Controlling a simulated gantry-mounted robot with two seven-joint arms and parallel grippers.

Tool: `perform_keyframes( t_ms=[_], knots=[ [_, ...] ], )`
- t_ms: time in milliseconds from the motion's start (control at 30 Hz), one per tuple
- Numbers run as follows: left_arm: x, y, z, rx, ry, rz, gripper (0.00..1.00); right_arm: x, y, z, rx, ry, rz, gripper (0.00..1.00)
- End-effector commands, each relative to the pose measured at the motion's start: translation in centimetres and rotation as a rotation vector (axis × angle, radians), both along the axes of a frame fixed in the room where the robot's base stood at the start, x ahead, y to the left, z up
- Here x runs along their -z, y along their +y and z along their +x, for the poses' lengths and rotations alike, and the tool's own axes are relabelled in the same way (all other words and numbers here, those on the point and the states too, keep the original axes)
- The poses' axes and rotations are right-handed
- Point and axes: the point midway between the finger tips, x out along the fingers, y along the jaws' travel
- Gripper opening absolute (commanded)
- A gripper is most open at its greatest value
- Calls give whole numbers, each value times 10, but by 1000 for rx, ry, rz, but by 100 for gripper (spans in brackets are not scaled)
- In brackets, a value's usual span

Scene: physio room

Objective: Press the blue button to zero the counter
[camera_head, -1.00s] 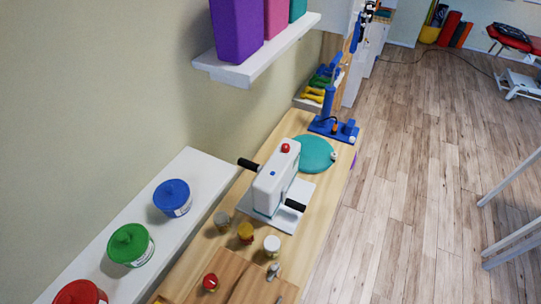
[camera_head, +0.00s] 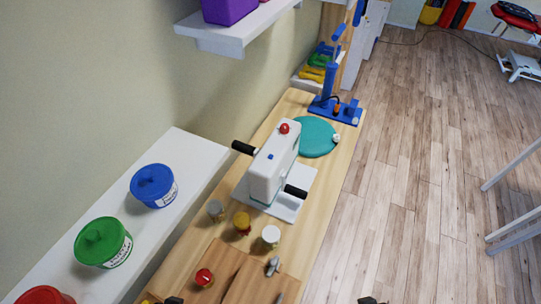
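The white machine (camera_head: 268,178) stands on a white base plate (camera_head: 286,207) on the wooden table. A small blue button (camera_head: 270,157) sits on its top face, in plain view. A red knob (camera_head: 284,128) is behind the button, and black handles stick out at the left (camera_head: 243,148) and right (camera_head: 296,191). Only small dark tips of my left gripper (camera_head: 174,300) and my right gripper (camera_head: 367,300) show at the bottom edge, both well away from the machine. Whether they are open or shut is hidden.
Small jars with grey (camera_head: 216,209), yellow (camera_head: 242,222) and white (camera_head: 271,236) tops stand in front of the machine. A red-topped item (camera_head: 204,278) is nearer. A teal disc (camera_head: 316,138) and blue stand (camera_head: 334,108) lie behind. A white shelf (camera_head: 181,152) holds tubs at left.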

Motion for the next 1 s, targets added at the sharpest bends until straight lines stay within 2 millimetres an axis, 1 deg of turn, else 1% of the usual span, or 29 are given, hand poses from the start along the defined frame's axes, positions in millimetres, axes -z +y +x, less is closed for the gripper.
perform_keyframes(
  t_ms=[33, 133, 167, 1000],
  knots=[
    [0, 0, 0, 0, 0, 0, 43, 0, 0, 0, 0, 0, 0, 18],
    [0, 0, 0, 0, 0, 0, 43, 0, 0, 0, 0, 0, 0, 3],
    [0, 0, 0, 0, 0, 0, 43, 0, 0, 0, 0, 0, 0, 0],
    [0, 0, 0, 0, 0, 1, 43, 0, 0, 0, 0, 0, 0, 0]
  ],
)
